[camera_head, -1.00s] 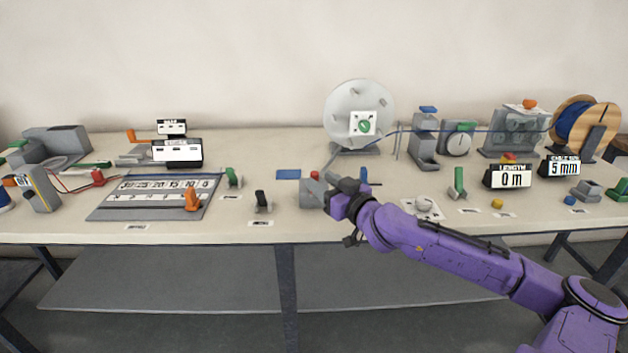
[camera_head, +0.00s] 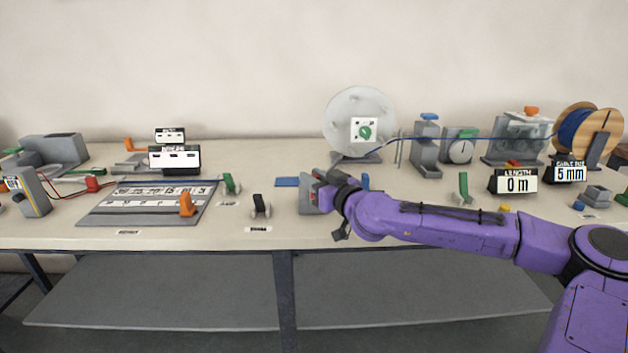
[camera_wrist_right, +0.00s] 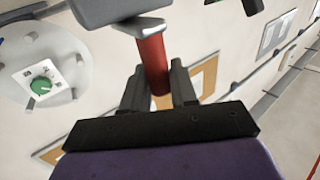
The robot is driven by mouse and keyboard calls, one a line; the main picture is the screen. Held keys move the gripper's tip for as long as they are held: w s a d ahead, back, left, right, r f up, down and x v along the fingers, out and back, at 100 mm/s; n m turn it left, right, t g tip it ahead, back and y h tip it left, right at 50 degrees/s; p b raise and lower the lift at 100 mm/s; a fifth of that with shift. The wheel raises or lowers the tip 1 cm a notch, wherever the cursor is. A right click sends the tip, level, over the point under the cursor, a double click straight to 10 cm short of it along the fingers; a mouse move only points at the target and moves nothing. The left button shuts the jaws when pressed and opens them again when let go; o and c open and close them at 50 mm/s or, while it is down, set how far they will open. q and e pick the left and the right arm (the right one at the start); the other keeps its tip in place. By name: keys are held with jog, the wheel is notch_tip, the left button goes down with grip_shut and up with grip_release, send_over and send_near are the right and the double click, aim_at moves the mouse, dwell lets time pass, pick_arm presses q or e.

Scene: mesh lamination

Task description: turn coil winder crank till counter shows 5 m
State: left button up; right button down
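The coil winder disc (camera_head: 340,111) stands upright at the back, with a green dial (camera_head: 366,131) on a white plate. The length counter (camera_head: 516,183) reads 0 m. A grey box (camera_head: 308,198) at the table front carries the crank; its red crank handle (camera_wrist_right: 153,62) shows in the right wrist view, on a grey crank arm (camera_wrist_right: 139,25). My right gripper (camera_wrist_right: 160,78) has its fingers close on both sides of the handle and looks shut on it. In the head view the gripper (camera_head: 325,180) hides most of the crank. My left gripper is not in view.
A blue cable runs from the wooden spool (camera_head: 585,130) leftward past the cable gauge (camera_head: 459,149) to the winder. A black-topped clip (camera_head: 260,206) and blue pad (camera_head: 288,182) are left of the crank box.

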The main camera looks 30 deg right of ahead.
jog(key=shift+a, duration=0.1)
jog(key=shift+w+a+m+h, duration=0.2)
jog(key=shift+m+h, duration=0.3)
jog(key=shift+h, duration=0.4)
jog(key=w+a+m+g+h+p, duration=0.1)
jog(key=w+m+g+h+p, duration=0.2)
jog(key=m+g+h, duration=0.4)
jog(key=w+m+g+h+p, duration=0.2)
jog(key=m+g+h+p, duration=0.3)
jog(key=m+g+h, duration=0.2)
jog(key=shift+w+a+m+h, duration=0.35)
jog(key=shift+w+m+h, duration=0.05)
jog(key=shift+h, duration=0.8)
jog(key=c, duration=1)
grip_release()
jog(key=b+v, duration=0.1)
jog(key=v, duration=0.9)
jog(key=shift+w+a, duration=0.1)
jog(key=shift+a, duration=0.1)
